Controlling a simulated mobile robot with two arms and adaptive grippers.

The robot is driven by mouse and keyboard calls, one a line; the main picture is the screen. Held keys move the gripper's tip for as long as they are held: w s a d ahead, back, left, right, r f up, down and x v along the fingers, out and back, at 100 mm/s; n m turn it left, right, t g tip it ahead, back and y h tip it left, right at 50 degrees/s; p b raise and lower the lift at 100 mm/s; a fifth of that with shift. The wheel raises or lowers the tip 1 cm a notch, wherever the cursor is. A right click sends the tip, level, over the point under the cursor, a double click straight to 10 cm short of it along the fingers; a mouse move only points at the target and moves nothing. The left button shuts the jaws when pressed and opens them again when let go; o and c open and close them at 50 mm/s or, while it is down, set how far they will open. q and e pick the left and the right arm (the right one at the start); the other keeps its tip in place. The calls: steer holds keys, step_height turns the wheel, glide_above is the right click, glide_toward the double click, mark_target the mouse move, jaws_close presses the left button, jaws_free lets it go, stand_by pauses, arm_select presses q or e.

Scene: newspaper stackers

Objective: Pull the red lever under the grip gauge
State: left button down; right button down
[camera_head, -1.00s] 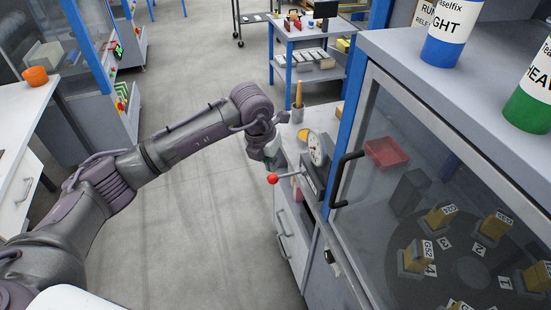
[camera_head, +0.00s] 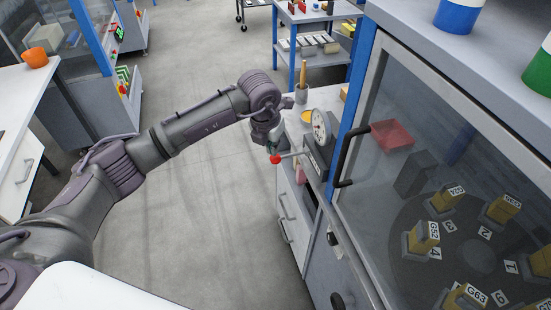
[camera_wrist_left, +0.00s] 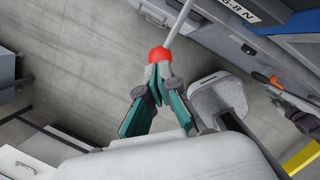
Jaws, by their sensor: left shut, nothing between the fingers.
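The red lever shows as a red ball knob (camera_head: 275,159) on a thin metal rod (camera_head: 292,154) sticking out left from under the round white grip gauge (camera_head: 321,126). My left gripper (camera_head: 273,149) is right at the knob in the head view. In the left wrist view, the green-padded fingers of my left gripper (camera_wrist_left: 158,88) are shut, with nothing between them. The red knob (camera_wrist_left: 159,54) lies just beyond their tips, touching or almost touching them; I cannot tell which. The rod runs up from it.
A glass-fronted cabinet with a black handle (camera_head: 350,155) stands close on the right. A counter with a grey cup (camera_head: 301,92) holding a wooden-handled tool lies behind the gauge. A white table (camera_head: 20,130) is at the left. The floor (camera_head: 200,220) between is clear.

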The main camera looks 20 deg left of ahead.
arm_select(q)
steer(key=shift+b+x, duration=0.3)
steer(key=shift+x, duration=0.55)
steer(key=shift+f, duration=0.15)
